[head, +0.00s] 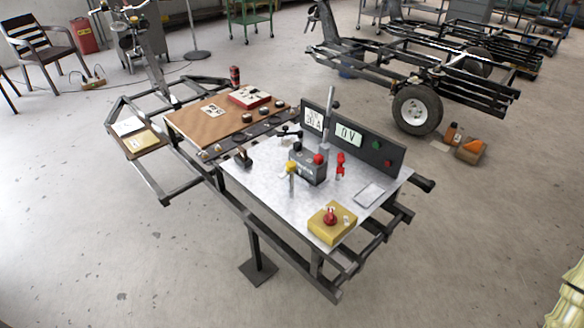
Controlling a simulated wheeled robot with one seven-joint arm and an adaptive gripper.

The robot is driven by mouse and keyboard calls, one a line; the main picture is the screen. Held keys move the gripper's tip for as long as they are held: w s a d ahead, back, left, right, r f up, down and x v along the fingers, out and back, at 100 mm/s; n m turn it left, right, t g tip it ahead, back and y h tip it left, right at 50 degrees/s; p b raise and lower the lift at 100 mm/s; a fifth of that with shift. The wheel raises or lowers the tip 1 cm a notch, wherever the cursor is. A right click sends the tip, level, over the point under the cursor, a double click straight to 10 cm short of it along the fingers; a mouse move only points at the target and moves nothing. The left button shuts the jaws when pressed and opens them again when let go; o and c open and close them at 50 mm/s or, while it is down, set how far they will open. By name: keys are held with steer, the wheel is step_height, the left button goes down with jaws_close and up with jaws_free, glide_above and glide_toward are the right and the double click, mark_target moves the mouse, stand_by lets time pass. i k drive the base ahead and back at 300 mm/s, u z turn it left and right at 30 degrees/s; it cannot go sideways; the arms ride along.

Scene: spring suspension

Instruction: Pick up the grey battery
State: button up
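A dark grey box (312,171), which looks like the grey battery, stands upright on the light metal top of the workbench (258,180). A red knob-like part (319,159) shows at its upper right. A yellow-topped post (291,169) stands in front of its left side and hides a little of it.
A dark panel with displays (379,152) stands behind the box. A red-handled tool (340,166), a flat grey plate (369,194) and a yellow box with a red part (332,223) are to the right. Bench frame bars stick out. The floor in front is clear.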

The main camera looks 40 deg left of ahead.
mark_target(315, 174)
steer(key=u, duration=1.35)
